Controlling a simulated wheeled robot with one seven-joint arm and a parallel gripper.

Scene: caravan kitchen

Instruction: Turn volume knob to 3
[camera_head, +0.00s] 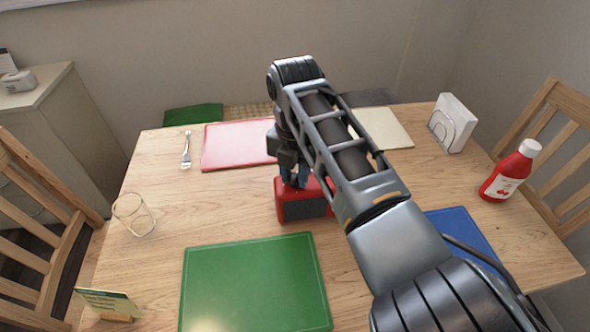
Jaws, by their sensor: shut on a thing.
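A red box-shaped device with a dark grey front panel (305,209) stands on the wooden table, near its middle. It looks like a radio. My gripper (294,182) points down onto the top of this device, with its fingers at the top surface. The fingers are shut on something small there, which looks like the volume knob. The knob itself is hidden by the fingers, and its marks or number cannot be read. My arm comes in from the lower right and covers part of the device's right side.
The wooden table (165,215) holds a green board (255,285), a red board (235,145), a cream board (385,128) and a blue board (465,235).

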